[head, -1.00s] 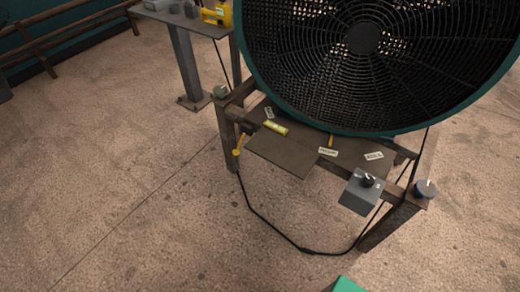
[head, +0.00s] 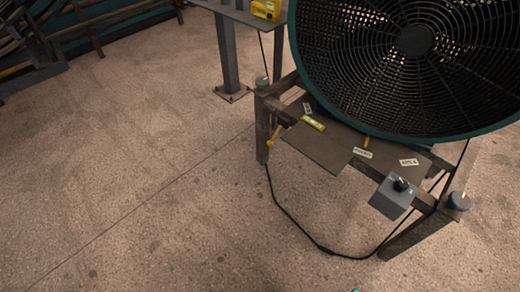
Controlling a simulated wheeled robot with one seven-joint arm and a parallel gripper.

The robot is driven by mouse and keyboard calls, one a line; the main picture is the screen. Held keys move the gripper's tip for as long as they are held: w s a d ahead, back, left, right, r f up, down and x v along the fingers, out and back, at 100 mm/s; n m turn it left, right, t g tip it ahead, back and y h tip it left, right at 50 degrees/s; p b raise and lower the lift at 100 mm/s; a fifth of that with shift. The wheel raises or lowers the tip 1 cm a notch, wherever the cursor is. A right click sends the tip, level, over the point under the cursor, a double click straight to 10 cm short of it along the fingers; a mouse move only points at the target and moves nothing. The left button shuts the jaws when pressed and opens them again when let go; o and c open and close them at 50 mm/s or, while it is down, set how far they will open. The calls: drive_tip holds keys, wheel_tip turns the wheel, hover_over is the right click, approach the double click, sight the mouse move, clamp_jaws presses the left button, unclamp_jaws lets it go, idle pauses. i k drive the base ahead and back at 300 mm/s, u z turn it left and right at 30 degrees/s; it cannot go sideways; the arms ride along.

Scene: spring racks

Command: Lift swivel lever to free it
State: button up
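A grey box (head: 391,198) with a black knob (head: 401,184) is fixed at the right front of the stand. I cannot tell for certain which of these is the swivel lever.
A large fan (head: 415,60) with a black grille and teal rim sits on the stand. A flat brown plate (head: 318,147) juts out in front. A black cable (head: 300,232) loops across the floor. A post table (head: 231,50) stands behind. The floor at left is clear.

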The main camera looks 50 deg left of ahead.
sight(271, 143)
drive_tip(key=z, duration=0.05)
drive_tip(key=k, duration=1.95)
drive_tip(key=u, duration=0.7)
drive_tip(key=i, duration=2)
drive_tip(key=u, duration=0.05)
